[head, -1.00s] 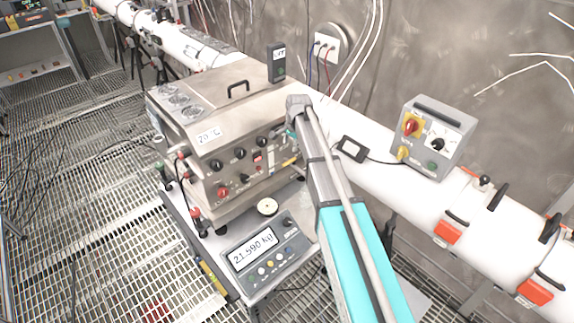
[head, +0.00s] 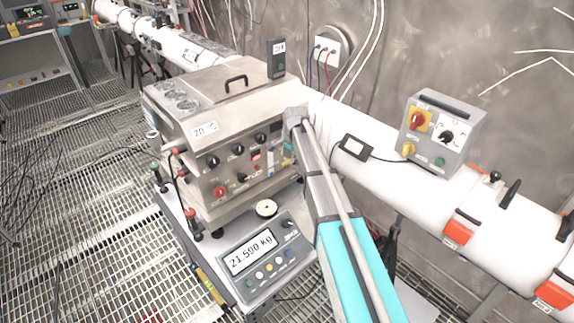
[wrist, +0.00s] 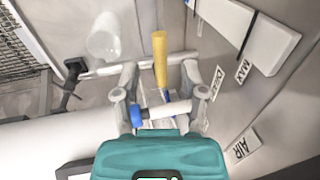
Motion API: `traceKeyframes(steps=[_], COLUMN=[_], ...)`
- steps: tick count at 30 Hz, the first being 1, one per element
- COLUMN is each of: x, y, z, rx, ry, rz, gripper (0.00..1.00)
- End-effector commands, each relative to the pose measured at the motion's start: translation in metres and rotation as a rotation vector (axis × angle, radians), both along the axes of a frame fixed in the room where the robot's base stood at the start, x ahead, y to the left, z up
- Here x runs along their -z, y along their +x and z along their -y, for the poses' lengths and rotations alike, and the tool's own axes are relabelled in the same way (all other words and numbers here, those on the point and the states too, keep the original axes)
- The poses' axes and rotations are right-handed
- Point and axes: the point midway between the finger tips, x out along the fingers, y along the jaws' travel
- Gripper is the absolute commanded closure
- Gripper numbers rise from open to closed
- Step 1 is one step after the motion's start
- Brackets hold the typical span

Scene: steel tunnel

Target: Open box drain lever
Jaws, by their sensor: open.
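The steel box (head: 225,110) stands on a scale at the centre of the head view, with knobs and small fittings on its front. My gripper (wrist: 160,78) is open, with one finger on each side of a yellow lever (wrist: 160,52) in the wrist view. A white bar with a blue end (wrist: 137,115) lies across the space between the fingers, closer to the palm. A "Drain" label (wrist: 203,91) is on the panel just right of the fingers. I cannot tell whether any finger touches the lever.
The scale display (head: 250,252) is in front of the box. A grey control box (head: 441,135) sits on the white pipe (head: 400,180) at right. In the wrist view, an "AIR" label (wrist: 243,147) and a "MAX" label (wrist: 243,72) mark the panel at right.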

Motion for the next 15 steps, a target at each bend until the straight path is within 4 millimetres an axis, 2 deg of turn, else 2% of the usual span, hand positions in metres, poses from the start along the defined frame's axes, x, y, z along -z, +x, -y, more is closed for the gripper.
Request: traceKeyframes(steps=[1,6,15], x=[0.008,0.019,0.027], y=[0.001,0.003,0.004], z=[-0.001,-0.002,-0.003], rx=[0.000,0.000,0.000], ry=[0.000,0.000,0.000], rz=[0.000,0.000,0.000], gripper=[0.45,0.45,0.45])
